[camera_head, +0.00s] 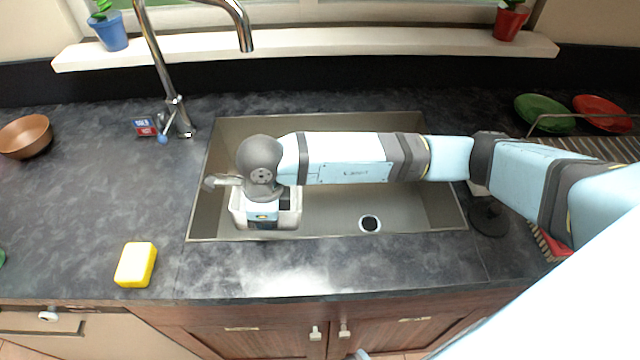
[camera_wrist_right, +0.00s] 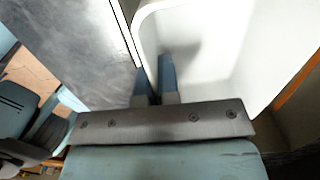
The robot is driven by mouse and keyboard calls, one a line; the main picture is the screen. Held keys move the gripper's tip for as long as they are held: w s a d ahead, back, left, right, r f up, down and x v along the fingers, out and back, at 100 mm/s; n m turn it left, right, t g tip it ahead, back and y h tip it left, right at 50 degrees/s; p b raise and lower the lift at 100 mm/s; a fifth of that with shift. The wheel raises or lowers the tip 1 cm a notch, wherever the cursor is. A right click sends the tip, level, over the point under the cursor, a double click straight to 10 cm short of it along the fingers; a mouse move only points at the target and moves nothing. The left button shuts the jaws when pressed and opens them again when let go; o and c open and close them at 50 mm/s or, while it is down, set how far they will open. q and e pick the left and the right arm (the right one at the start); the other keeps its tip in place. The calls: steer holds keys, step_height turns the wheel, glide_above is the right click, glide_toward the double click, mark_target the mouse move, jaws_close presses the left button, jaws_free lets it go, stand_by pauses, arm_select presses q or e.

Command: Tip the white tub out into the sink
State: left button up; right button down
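The white tub (camera_head: 291,218) is in the left part of the sink (camera_head: 330,215), partly hidden under my right wrist. It looks roughly upright, and I cannot see any contents. My right gripper (camera_wrist_right: 154,78) points down at it. In the right wrist view its two fingers are close together with the wall of the white tub (camera_wrist_right: 205,70) between them, one finger inside and one outside. In the head view the fingertips are hidden by the wrist. My left gripper is not in view.
A yellow sponge (camera_head: 136,264) lies on the counter at front left. A brown bowl (camera_head: 25,136) is at far left. A dish rack (camera_head: 590,148) stands at right.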

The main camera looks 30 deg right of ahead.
steer(key=shift+r, duration=0.1)
steer(key=shift+r+p, duration=0.8)
steer(key=shift+r, duration=1.15)
